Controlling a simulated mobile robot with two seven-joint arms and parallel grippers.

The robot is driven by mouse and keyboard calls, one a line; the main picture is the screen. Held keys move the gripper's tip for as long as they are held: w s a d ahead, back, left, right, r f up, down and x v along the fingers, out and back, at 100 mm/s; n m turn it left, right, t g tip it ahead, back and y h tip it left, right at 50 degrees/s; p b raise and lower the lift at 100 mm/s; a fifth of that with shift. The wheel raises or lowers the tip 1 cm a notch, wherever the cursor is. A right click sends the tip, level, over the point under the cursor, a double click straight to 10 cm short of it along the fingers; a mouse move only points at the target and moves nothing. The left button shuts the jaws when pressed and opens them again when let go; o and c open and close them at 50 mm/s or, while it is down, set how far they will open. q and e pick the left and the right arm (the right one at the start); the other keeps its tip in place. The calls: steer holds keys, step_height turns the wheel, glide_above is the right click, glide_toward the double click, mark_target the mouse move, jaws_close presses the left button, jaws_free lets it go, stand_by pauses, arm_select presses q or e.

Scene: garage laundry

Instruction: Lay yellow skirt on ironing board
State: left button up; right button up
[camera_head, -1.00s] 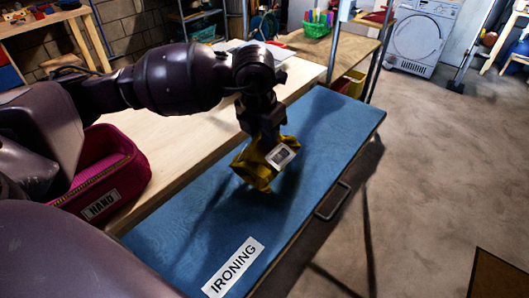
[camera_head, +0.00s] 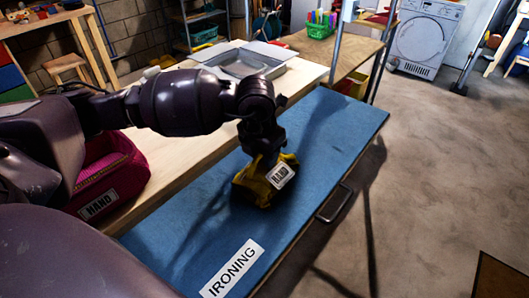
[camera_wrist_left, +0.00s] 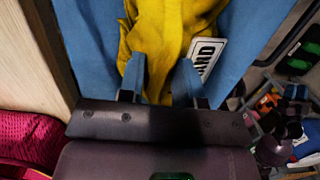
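The yellow skirt (camera_head: 250,186) is a bunched, crumpled bundle with a white tag marked HAND, low over the middle of the blue ironing board (camera_head: 330,130). It seems to touch the board, but its underside is hidden. My left gripper (camera_head: 264,158) points down at the top of the bundle. In the left wrist view, the yellow cloth (camera_wrist_left: 165,35) fills the gap between the two fingers of my left gripper (camera_wrist_left: 160,72) and spreads wider beyond them, so the gripper looks shut on it. The fingertips are hidden in the head view. My right gripper is not in view.
A pink bin (camera_head: 125,180) marked HAND stands left on the wooden table (camera_head: 185,150), beside the board. A grey tray (camera_head: 243,62) and a green basket (camera_head: 320,30) are farther back. The board's near part, with its IRONING label (camera_head: 233,268), and far part are bare.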

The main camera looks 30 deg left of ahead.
arm_select(q)
steer(key=shift+o, duration=1)
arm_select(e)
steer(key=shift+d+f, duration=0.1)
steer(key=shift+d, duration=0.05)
arm_select(q)
steer(key=shift+r, duration=0.55)
step_height(320, 180, up, 11)
steer(key=s+p, duration=0.1)
steer(key=p, duration=0.1)
steer(key=shift+s, duration=0.4)
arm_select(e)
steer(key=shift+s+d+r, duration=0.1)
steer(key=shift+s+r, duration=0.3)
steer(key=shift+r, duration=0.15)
arm_select(q)
steer(key=shift+a, duration=0.1)
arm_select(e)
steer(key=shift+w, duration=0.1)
